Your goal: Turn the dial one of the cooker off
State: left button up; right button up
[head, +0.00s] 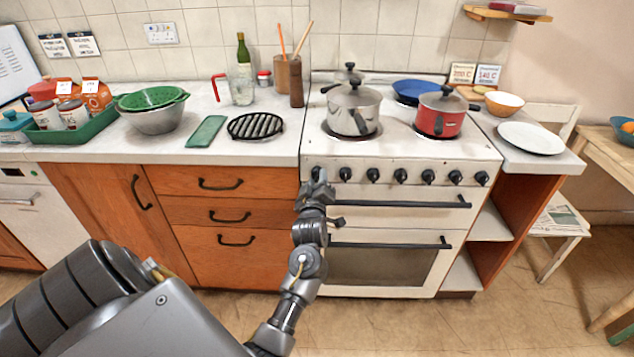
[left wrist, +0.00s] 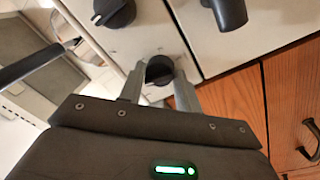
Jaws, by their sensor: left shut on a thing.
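The white cooker (head: 400,165) has a row of several black dials along its front panel. My left gripper (head: 317,181) is at the leftmost dial (head: 317,172), which it partly covers. In the left wrist view the fingers of my left gripper (left wrist: 160,79) stand on both sides of this round black dial (left wrist: 159,70) and are shut on it. A neighbouring dial (left wrist: 115,12) shows at the top of that view, apart from the fingers. The dial's pointer mark cannot be made out. My right gripper is not in view.
A steel pot (head: 353,108) and a red pot (head: 440,114) stand on the hob. The black oven handle (head: 400,204) runs below the dials. Wooden drawers (head: 215,210) adjoin on the left. The counter holds a green colander (head: 152,98) and a black trivet (head: 256,126).

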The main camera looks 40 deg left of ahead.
pick_arm(q)
jog(key=shift+n, duration=1.2)
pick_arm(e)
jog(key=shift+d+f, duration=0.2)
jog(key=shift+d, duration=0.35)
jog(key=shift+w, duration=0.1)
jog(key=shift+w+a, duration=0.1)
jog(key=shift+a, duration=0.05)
pick_arm(q)
jog(key=o, duration=1)
jog(key=shift+c, duration=0.2)
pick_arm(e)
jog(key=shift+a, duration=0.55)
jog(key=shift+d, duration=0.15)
